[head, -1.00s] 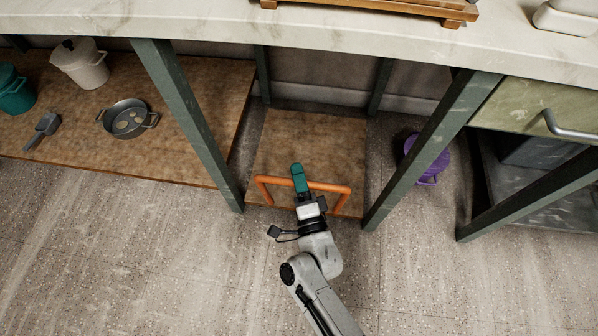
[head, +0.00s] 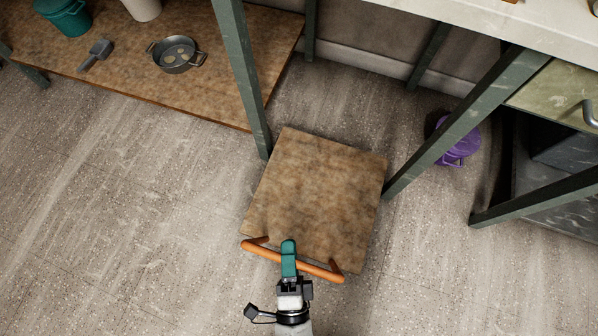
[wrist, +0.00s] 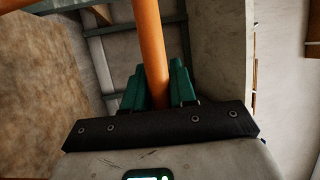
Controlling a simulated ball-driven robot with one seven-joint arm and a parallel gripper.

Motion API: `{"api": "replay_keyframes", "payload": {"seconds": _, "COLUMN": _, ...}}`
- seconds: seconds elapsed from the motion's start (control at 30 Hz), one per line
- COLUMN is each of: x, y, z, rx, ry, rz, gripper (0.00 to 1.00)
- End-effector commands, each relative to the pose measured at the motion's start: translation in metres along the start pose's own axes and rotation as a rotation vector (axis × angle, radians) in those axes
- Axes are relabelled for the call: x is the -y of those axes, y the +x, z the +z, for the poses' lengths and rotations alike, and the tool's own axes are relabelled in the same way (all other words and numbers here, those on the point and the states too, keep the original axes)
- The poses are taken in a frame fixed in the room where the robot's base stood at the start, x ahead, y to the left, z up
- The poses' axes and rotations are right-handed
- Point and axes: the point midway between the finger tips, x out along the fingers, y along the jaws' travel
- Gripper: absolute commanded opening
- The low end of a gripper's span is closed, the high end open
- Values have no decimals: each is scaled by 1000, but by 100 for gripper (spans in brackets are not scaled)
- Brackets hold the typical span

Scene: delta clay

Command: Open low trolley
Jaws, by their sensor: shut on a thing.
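The low trolley (head: 318,195) is a flat brown wooden board near the floor. It stands mostly out in front of the counter, turned slightly, with its far edge between the green legs. Its orange bar handle (head: 318,269) runs along the near edge. My gripper (head: 288,250) is shut on the handle, left of the bar's middle. In the wrist view the orange handle (wrist: 149,45) passes between the two green fingers (wrist: 158,85). The trolley's wheels are hidden.
Green counter legs (head: 243,85) stand left and right (head: 455,125) behind the trolley. A low wooden shelf (head: 200,95) with a grey pan (head: 176,53) is at the left. A purple pot (head: 460,145) sits on the floor at the right. The floor in front and at the left is clear.

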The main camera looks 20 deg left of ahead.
Motion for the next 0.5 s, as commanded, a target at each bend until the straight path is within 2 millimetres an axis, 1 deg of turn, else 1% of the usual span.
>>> {"api": "replay_keyframes", "payload": {"seconds": 0.03, "x": 0, "y": -10, "z": 3, "rx": 0, "ry": -1, "rz": 4, "gripper": 0}}
{"api": "replay_keyframes", "payload": {"seconds": 0.2, "x": 4, "y": -27, "z": 11, "rx": 0, "ry": 0, "rz": 3, "gripper": 0}}
{"api": "replay_keyframes", "payload": {"seconds": 0.33, "x": 6, "y": -33, "z": 14, "rx": 1, "ry": 0, "rz": 2, "gripper": 0}}
{"api": "replay_keyframes", "payload": {"seconds": 0.5, "x": 6, "y": -35, "z": 14, "rx": 1, "ry": -1, "rz": 2, "gripper": 0}}
